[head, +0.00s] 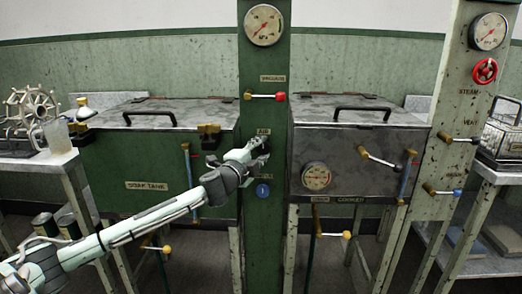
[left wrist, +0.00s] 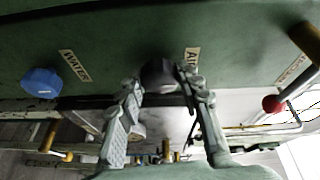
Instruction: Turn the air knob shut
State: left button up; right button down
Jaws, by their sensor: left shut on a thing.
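The dark round air knob (left wrist: 158,72) sits on the green post (head: 264,220), beside the AIR label (head: 263,132). My left gripper (head: 262,148) reaches in from the left to the knob and hides most of it in the head view. In the left wrist view, the fingers of my left gripper (left wrist: 161,84) stand on both sides of the knob and are shut on it. The knob's turn angle cannot be read. My right gripper is in neither view.
A blue water knob (head: 263,190) is just below, and a red-tipped vacuum lever (head: 266,96) above.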

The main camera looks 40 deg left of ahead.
pick_arm(q)
jog(key=o, duration=1.2)
jog(key=shift+c, duration=0.2)
jog(key=s+d, duration=0.2)
jog(key=s, duration=1)
jog(key=s+a+f+n+g+y, duration=0.1)
jog(key=s+f+n+g, duration=0.2)
jog(key=f, duration=0.7)
jog(key=s+a+f+n+g, duration=0.2)
jog(key=s+f, duration=0.1)
jog(key=f, duration=0.7)
jog(key=s+a+f+n+g+y, duration=0.1)
jog(key=s+f+n+g, duration=0.2)
jog(key=f, duration=0.8)
jog(key=s+d+f+n+g+h, duration=0.1)
jog(key=s+d+f+n+g, duration=0.1)
jog(key=s+d+f, duration=0.7)
jog(key=s+d+f+n+g+h, duration=0.2)
jog(key=s+d+f+g, duration=0.3)
jog(key=s+d+f, duration=0.3)
jog(key=s+f, duration=0.3)
jog(key=f, duration=0.4)
jog(key=shift+s+d+f+g+h, duration=0.15)
jog(key=shift+d+f+g+h, duration=0.15)
jog(key=shift+d+f, duration=0.1)
